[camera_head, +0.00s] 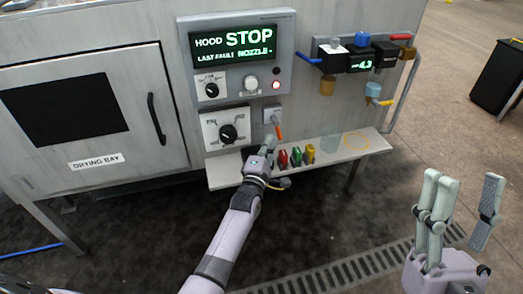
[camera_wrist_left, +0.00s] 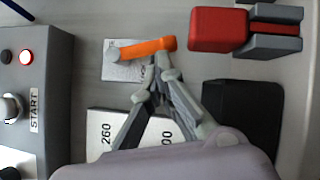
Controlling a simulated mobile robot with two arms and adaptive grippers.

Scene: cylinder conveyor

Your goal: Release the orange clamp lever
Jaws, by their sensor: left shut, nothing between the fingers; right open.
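The orange clamp lever (camera_head: 279,130) sits on a small light plate on the machine front, right of the lower dial. In the left wrist view the lever (camera_wrist_left: 143,49) lies nearly level in the picture, its pivot end on the labelled plate (camera_wrist_left: 125,70). My left gripper (camera_head: 271,142) is shut and empty, with its fingertips at the lever. In the left wrist view the fingertips (camera_wrist_left: 160,62) are close against the lever's free end; I cannot tell whether they touch. My right gripper (camera_head: 461,205) is open and empty at the lower right, far from the lever.
The red item (camera_wrist_left: 218,30) shows close to the lever in the left wrist view. The control panel (camera_head: 237,58) reads STOP. Free floor lies at right.

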